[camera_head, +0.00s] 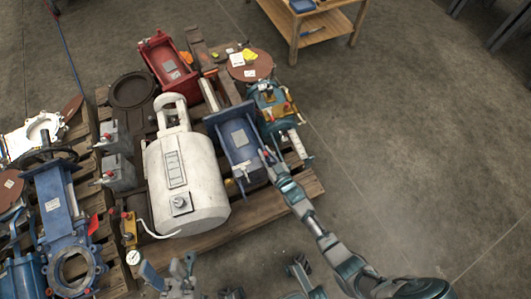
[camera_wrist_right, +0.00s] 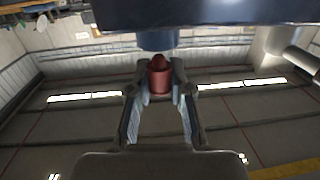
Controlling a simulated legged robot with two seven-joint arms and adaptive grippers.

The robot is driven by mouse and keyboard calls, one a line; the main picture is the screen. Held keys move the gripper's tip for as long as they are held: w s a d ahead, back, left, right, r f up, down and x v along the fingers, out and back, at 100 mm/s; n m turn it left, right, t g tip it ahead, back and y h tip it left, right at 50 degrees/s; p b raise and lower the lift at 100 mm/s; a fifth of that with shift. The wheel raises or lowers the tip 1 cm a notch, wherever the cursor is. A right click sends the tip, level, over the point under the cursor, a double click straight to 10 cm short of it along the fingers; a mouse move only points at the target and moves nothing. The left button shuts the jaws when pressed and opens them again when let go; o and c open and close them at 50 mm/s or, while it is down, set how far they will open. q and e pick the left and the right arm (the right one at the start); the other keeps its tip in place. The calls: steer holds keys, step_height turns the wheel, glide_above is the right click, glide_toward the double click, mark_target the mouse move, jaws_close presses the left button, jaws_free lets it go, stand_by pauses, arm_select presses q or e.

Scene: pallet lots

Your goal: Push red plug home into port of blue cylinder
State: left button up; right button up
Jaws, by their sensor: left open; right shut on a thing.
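The blue cylinder (camera_head: 238,138) is a boxy blue body with a flanged end, lying on the wooden pallet right of the white tank. My right gripper (camera_head: 268,158) is beside its right lower side. In the right wrist view, the right gripper (camera_wrist_right: 159,82) is shut on the red plug (camera_wrist_right: 159,80), with its rounded tip pointing at a round blue port (camera_wrist_right: 158,40) under the dark blue body. The tip appears just short of the port, with a narrow gap. The plug is too small to make out in the head view. My left gripper (camera_head: 170,274) is open and empty at the bottom, below the tank.
A white tank (camera_head: 185,185) stands left of the blue cylinder. A teal pump (camera_head: 272,105) sits close on its right, and a red cylinder (camera_head: 168,65) lies behind. A blue valve (camera_head: 65,220) is at left. Open floor (camera_head: 420,150) lies to the right.

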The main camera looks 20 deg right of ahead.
steer(key=shift+a, duration=0.15)
steer(key=shift+f, duration=0.15)
stand_by(0.4)
steer(key=shift+f, duration=0.1)
steer(key=shift+f+b, duration=0.3)
steer(key=shift+b, duration=0.05)
steer(key=shift+f+b, duration=0.3)
steer(key=shift+f, duration=0.2)
steer(key=o, duration=0.9)
